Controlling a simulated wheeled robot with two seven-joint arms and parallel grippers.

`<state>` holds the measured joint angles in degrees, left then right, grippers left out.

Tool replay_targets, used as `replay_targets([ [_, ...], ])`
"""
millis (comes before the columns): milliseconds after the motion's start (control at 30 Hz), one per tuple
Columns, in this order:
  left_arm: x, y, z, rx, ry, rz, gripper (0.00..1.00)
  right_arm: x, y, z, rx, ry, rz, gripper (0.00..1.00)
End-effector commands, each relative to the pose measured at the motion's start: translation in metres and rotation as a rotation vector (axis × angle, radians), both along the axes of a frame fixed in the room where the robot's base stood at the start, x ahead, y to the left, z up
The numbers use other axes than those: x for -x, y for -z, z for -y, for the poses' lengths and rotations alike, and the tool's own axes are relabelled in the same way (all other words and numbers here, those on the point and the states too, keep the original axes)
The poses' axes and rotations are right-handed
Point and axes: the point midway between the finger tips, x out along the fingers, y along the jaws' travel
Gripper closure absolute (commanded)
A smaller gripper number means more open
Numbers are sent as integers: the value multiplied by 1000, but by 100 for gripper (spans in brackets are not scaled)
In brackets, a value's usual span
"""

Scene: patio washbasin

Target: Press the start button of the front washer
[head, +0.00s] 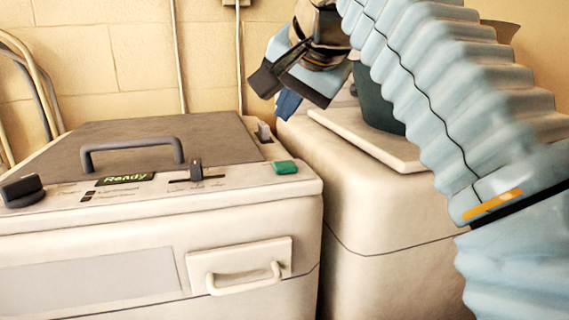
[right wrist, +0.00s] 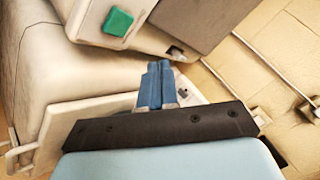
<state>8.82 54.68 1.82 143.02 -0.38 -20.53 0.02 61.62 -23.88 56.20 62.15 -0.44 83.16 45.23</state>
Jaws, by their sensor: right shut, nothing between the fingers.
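The front washer (head: 260,215) is a cream machine with a grey lid, at the left of the head view. Its green button (head: 285,167) sits at the right end of its top panel; it also shows in the right wrist view (right wrist: 118,22). A small display (head: 125,179) on the panel reads "Ready". My right gripper (head: 288,103) is in the air behind and above the button, over the gap towards the second machine. Its blue fingers are shut and empty in the right wrist view (right wrist: 155,80), apart from the button. My left gripper is not in view.
A second cream machine (head: 380,210) stands to the right, with a pale board (head: 365,140) and a dark green container (head: 375,100) on top. The front washer has a dark knob (head: 20,190), a slider (head: 196,170) and a raised lid handle (head: 132,150). Pipes run up the wall.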

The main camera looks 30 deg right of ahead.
Motion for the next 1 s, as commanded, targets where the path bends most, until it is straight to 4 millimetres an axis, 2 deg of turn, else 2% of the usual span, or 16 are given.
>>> replay_targets([
  [167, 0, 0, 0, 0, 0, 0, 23, 1, 26, -1, 2, 0, -2, 100],
  [200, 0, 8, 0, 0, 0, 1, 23, 0, 35, 0, 1, 1, 1, 100],
  [400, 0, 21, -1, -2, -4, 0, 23, 0, 51, 0, 0, 0, 0, 100],
  [1000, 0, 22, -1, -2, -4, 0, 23, 0, 53, 0, 1, 1, 0, 100],
])
